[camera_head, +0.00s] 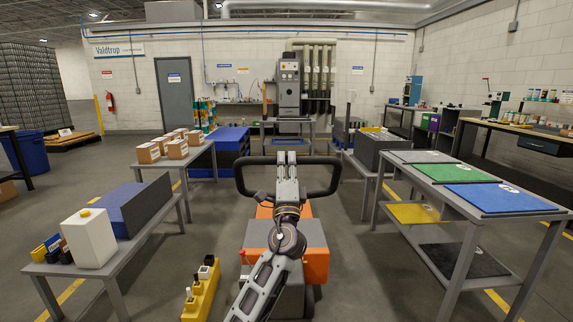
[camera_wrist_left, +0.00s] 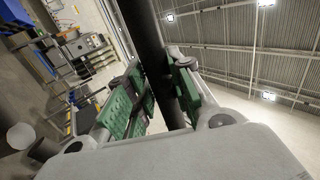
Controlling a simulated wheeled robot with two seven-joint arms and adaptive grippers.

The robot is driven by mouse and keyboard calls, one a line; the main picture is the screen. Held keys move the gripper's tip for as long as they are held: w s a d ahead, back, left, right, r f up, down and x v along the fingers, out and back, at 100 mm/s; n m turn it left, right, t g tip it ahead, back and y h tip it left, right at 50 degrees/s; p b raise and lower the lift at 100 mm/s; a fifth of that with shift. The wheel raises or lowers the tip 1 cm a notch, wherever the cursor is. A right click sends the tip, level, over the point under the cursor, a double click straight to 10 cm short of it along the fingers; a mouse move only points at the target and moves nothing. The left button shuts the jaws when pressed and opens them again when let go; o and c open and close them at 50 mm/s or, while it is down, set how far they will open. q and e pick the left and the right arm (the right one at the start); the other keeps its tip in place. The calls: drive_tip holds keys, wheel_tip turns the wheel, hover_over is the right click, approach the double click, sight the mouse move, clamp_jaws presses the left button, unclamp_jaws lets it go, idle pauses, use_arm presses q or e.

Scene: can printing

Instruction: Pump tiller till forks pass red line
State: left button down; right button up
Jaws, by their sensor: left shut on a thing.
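The black loop-shaped tiller handle (camera_head: 325,161) stands upright in the middle of the head view, above the orange and grey body (camera_head: 316,262) of the jack. My left gripper (camera_head: 287,159) is at the middle of the handle's top bar and is shut on it. In the left wrist view, the green-padded fingers of my left gripper (camera_wrist_left: 163,98) sit on either side of the black bar (camera_wrist_left: 146,35). My left arm hides the tiller shaft and part of the jack body. I cannot make out the forks or a red line. My right gripper is not in view.
A grey table with a blue-and-grey block (camera_head: 130,205) and a white jug (camera_head: 90,238) stands left. A table with green and blue mats (camera_head: 500,198) stands right. A yellow holder (camera_head: 201,291) is on the floor left of the jack. Floor around the jack is partly clear.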

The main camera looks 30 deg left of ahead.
use_arm(q)
drive_tip(key=shift+w+d+f, duration=0.1)
drive_tip(key=shift+d+f, duration=0.05)
drive_tip(key=shift+f, duration=0.1)
drive_tip(key=c, duration=1.6)
unclamp_jaws()
drive_tip(key=o, duration=0.3)
drive_tip(key=shift+s+r, duration=0.2)
drive_tip(key=shift+o, duration=0.2)
drive_tip(key=v, duration=1.2)
